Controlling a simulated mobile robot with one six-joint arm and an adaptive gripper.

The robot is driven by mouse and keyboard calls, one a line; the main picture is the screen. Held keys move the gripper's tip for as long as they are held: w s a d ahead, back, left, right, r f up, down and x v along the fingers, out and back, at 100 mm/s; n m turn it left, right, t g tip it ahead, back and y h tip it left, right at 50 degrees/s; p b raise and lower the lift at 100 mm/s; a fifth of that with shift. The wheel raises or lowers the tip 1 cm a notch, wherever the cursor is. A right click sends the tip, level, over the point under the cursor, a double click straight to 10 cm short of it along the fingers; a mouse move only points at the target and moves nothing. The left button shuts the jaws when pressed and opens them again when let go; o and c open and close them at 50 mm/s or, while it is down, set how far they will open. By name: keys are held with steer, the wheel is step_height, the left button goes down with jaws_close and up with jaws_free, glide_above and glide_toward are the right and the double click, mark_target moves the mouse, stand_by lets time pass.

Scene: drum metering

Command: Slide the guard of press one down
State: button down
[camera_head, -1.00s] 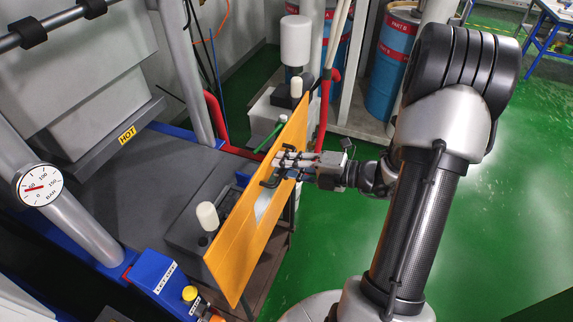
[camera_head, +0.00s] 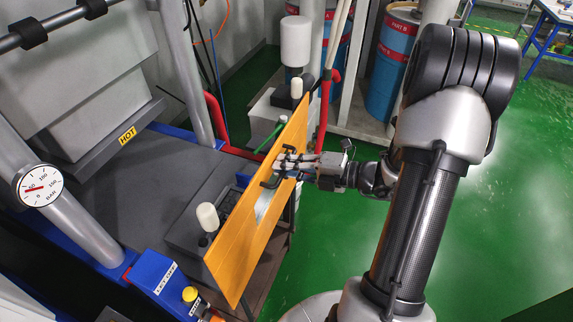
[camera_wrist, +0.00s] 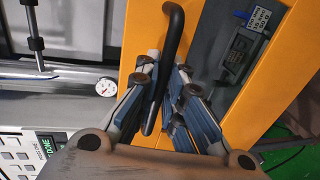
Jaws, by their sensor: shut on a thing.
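The guard of the press (camera_head: 243,243) is an upright orange panel in front of the press. Its black bar handle (camera_head: 270,182) sticks out from its face and also shows in the wrist view (camera_wrist: 174,35). My gripper (camera_head: 284,164) is at the handle, in front of the panel. In the wrist view, my gripper's fingers (camera_wrist: 162,92) lie on both sides of the handle and are shut on it. The guard (camera_wrist: 212,35) fills much of the wrist view behind the fingers. The fingertips' contact is partly hidden.
The grey press bed (camera_head: 150,165) with a HOT label (camera_head: 127,135) lies behind the guard. A pressure gauge (camera_head: 40,186) is on the left column. A blue box with a yellow button (camera_head: 190,294) stands at the guard's near end.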

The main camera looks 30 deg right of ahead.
step_height(320, 180, down, 38)
steer(key=b, duration=1.6)
steer(key=shift+r, duration=0.2)
steer(key=shift+s, duration=0.1)
steer(key=c, duration=2)
jaws_free()
steer(key=shift+c, duration=0.2)
steer(key=shift+o, duration=0.2)
steer(key=shift+d+r, duration=0.1)
steer(key=v, duration=1.2)
